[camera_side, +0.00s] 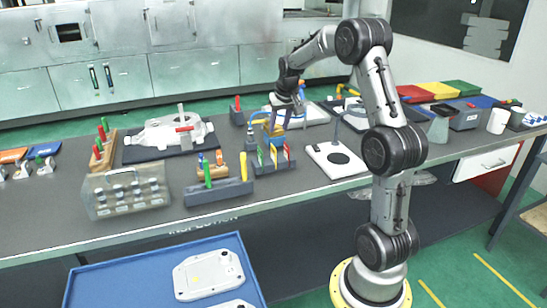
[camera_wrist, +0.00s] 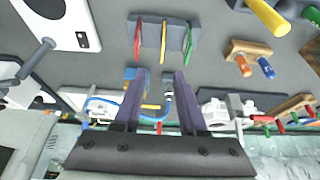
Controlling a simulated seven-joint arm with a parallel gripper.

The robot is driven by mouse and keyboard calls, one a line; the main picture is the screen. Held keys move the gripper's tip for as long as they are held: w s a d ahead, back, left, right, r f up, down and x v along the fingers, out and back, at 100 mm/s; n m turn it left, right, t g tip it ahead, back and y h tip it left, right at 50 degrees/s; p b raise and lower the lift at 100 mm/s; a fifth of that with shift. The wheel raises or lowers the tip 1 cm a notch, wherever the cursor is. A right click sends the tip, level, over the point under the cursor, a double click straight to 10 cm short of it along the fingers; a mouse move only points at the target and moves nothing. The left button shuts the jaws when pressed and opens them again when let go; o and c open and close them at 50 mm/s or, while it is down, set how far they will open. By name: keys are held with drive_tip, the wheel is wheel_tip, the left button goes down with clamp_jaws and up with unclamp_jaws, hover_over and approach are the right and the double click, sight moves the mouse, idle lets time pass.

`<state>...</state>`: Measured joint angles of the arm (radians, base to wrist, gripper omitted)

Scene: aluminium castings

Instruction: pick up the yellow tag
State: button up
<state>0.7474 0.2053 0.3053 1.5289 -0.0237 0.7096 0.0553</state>
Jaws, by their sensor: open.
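The yellow tag (camera_side: 273,155) stands upright in the middle of a small grey-blue rack (camera_side: 268,168), between a green tag (camera_side: 260,155) and a red tag (camera_side: 286,151). In the wrist view the yellow tag (camera_wrist: 163,38) shows as a thin strip with the red tag (camera_wrist: 137,38) on its left and the green tag (camera_wrist: 189,41) on its right. My gripper (camera_side: 279,128) is open and empty, fingers pointing down, above and near the rack. In the wrist view its fingertips (camera_wrist: 162,72) lie either side of the yellow tag's line, apart from it.
A white plate with a black disc and upright post (camera_side: 338,159) stands right of the rack. Left are a grey holder with green and yellow handles (camera_side: 220,191) and a clear box (camera_side: 127,190). A white casting (camera_side: 168,134) lies behind. A blue hose (camera_wrist: 168,98) shows beyond my fingers.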

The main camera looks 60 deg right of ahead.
sight(274, 148)
drive_tip(key=shift+a+x, duration=0.15)
drive_tip(key=shift+x, duration=2.85)
drive_tip(key=shift+a+x, duration=0.15)
drive_tip(key=shift+x, duration=2.8)
drive_tip(key=shift+f, duration=0.1)
clamp_jaws()
